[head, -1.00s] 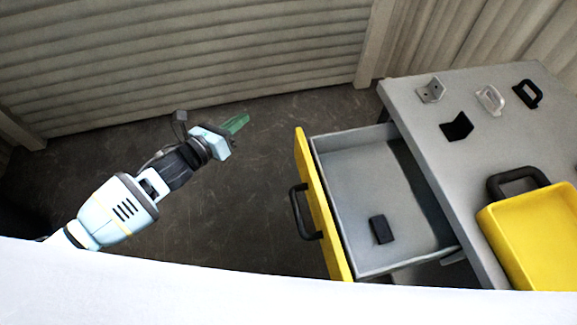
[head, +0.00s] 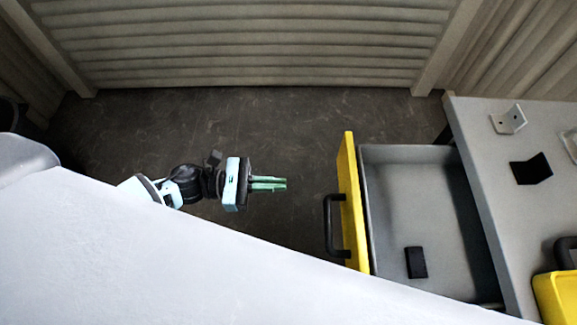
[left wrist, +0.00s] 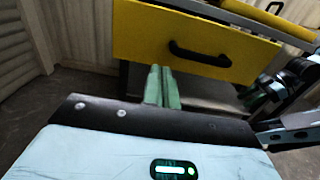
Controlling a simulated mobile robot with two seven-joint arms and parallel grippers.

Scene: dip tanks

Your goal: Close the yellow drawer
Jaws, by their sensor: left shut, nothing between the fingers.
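The yellow drawer (head: 352,205) is pulled out of the grey bench, its front facing left in the head view. Its black handle (head: 329,226) stands off the front. A small black block (head: 416,262) lies inside. My left gripper (head: 286,184) is shut and empty, left of the drawer front, its green fingers pointing at it across a gap. In the left wrist view my left fingers (left wrist: 158,68) show before the yellow front (left wrist: 145,35), left of the handle (left wrist: 200,55). Part of my right arm shows at the right there; its finger state is unclear.
The grey bench top (head: 490,190) holds a metal bracket (head: 508,119), a black plate (head: 531,172) and a yellow tray (head: 560,297) with a black handle. Dark floor (head: 310,130) lies clear between gripper and drawer. A slatted wall stands behind.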

